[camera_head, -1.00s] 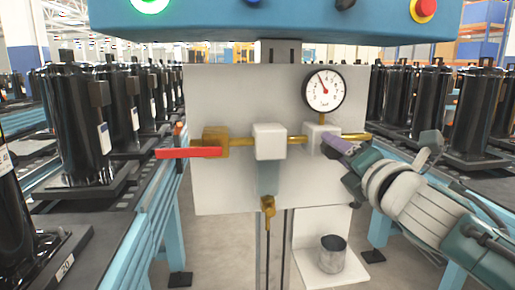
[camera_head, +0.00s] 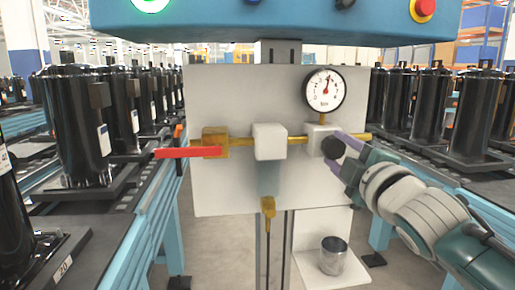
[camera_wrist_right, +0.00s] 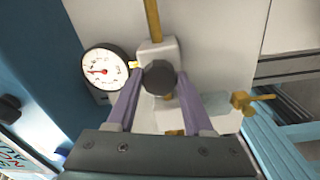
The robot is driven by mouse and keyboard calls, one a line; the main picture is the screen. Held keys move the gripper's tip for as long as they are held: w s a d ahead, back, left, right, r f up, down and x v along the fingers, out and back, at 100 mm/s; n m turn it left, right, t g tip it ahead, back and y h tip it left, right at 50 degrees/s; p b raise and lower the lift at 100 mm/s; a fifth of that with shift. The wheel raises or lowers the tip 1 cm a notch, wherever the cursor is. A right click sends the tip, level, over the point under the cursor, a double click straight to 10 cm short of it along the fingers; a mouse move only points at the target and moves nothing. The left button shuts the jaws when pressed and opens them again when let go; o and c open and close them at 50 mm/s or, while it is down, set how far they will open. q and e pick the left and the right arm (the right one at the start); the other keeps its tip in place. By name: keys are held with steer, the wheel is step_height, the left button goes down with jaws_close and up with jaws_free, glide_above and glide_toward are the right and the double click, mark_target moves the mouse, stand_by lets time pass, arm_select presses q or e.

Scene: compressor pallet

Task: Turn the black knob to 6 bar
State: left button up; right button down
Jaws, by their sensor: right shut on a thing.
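The black knob (camera_head: 333,147) sits on the front of a white regulator block (camera_head: 320,131) on the panel. My right gripper (camera_head: 336,150) is shut on the knob, with one purple finger above it and one below. In the right wrist view the knob (camera_wrist_right: 159,77) is between the two fingertips (camera_wrist_right: 160,80). The round pressure gauge (camera_head: 324,91) is above the block. Its red needle points up and slightly right; the numbers are too small to read. The gauge also shows in the right wrist view (camera_wrist_right: 105,72). My left gripper is not in view.
A red lever (camera_head: 189,152) and a white middle block (camera_head: 269,141) are on the brass pipe to the left. A blue box (camera_head: 270,22) with buttons hangs above. Black compressors (camera_head: 78,125) line conveyors on both sides. A metal can (camera_head: 333,256) stands on a low shelf.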

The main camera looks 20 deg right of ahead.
steer(key=m, duration=0.5)
steer(key=shift+m+h, duration=0.3)
steer(key=shift+m, duration=0.1)
stand_by(0.3)
steer(key=shift+c, duration=1.4)
jaws_free()
steer(key=p+v, duration=0.1)
steer(key=v, duration=0.9)
